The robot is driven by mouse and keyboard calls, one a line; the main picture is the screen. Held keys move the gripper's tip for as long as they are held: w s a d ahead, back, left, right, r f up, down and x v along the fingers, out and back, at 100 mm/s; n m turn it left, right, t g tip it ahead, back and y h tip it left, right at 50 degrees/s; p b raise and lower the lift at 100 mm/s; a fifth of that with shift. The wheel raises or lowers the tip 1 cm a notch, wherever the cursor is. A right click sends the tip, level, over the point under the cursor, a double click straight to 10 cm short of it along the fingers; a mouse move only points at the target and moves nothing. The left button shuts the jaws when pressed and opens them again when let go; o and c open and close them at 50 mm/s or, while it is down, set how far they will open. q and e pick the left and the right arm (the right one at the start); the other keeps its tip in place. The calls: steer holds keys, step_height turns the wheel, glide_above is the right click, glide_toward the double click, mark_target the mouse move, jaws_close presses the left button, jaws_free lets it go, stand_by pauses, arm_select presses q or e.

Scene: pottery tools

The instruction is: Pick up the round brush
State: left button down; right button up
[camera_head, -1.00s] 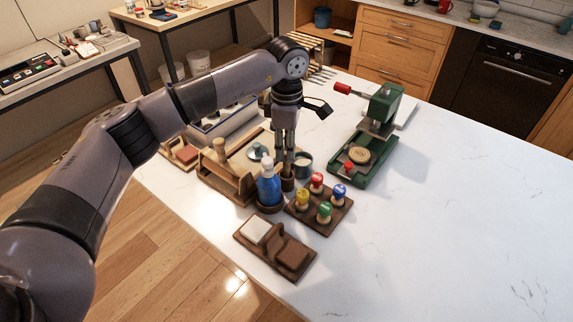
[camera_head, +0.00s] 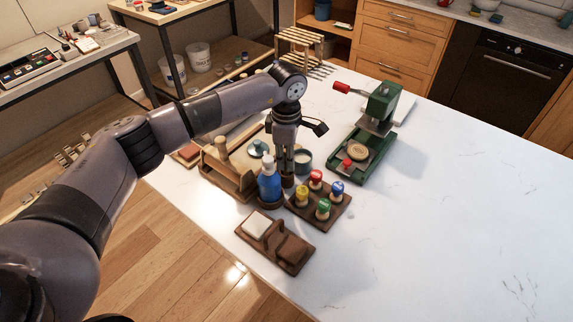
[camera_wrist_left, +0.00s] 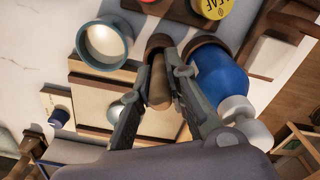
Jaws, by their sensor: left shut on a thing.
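My left gripper (camera_head: 285,168) points down over the white worktop, beside a blue bottle with a pale cap (camera_head: 268,183). In the left wrist view the fingers (camera_wrist_left: 159,78) are shut on a brown wooden handle, which I take to be the round brush (camera_wrist_left: 158,88). Its far end goes into a small brown cup (camera_wrist_left: 157,42), which also shows under the fingers in the head view (camera_head: 288,181). The brush's bristles are hidden. The bottle (camera_wrist_left: 219,80) stands close to the right finger in the wrist view. My right gripper is not in view.
A rack of coloured stamps (camera_head: 319,212) is right of the cup. A wooden caddy (camera_head: 222,172) is at the left, a brown block holder (camera_head: 276,247) in front, and a green press (camera_head: 363,150) behind right. The worktop's right side is clear.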

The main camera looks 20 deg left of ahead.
arm_select(q)
steer(key=shift+r, duration=0.45)
step_height(320, 180, up, 26)
steer(key=p, duration=0.1)
stand_by(0.6)
steer(key=shift+r, duration=0.1)
